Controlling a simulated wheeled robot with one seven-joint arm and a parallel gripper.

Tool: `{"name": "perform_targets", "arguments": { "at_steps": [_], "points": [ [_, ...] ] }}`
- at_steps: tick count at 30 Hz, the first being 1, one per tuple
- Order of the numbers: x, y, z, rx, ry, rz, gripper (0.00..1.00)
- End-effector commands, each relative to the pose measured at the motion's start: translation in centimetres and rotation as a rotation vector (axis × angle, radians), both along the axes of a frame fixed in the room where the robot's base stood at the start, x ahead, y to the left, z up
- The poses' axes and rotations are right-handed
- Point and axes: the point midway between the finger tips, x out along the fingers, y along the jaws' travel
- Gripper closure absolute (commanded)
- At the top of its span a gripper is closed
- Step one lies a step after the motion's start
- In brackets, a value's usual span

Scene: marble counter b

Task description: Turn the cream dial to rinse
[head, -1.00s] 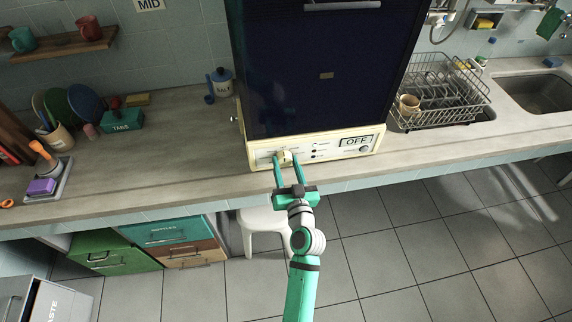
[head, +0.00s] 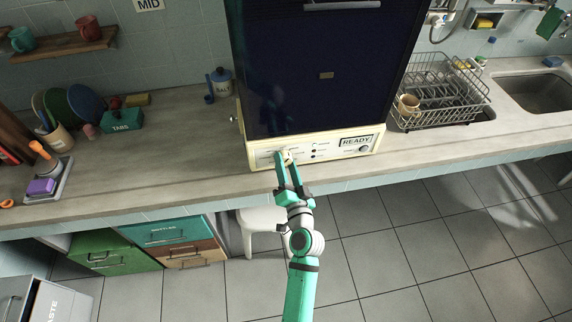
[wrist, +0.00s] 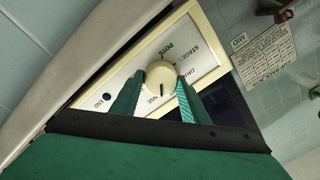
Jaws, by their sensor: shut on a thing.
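The cream dial (wrist: 160,74) sits on the cream control panel (head: 264,155) of the dark-fronted machine. In the wrist view, a dark mark on the dial points to the picture's bottom edge, close to lettering partly hidden by the dial and fingers. "POTS" is printed above the dial and "END" to its left; other words are partly covered. My gripper (head: 284,156), with green fingers, is shut on the dial, one finger on each side; it also shows in the wrist view (wrist: 160,82).
A wire dish rack (head: 440,95) stands right of the machine, beside the sink (head: 538,92). The counter (head: 180,140) left of the machine is mostly clear. A white stool (head: 262,217) stands below.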

Motion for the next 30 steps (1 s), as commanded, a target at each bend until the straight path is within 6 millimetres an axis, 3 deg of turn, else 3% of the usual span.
{"name": "perform_targets", "arguments": {
  "at_steps": [11,26,27,28,30],
  "points": [
    [-0.08,0.06,-0.18,0.14,0.041,0.002,0.81],
    [-0.08,0.08,-0.2,0.156,0.045,0.002,0.81],
    [-0.08,0.08,-0.2,0.156,0.045,0.002,0.5],
    [-0.08,0.07,-0.2,0.156,0.045,0.002,0.42],
    [-0.07,0.07,-0.18,0.156,0.045,0.001,0.4]
  ]
}}
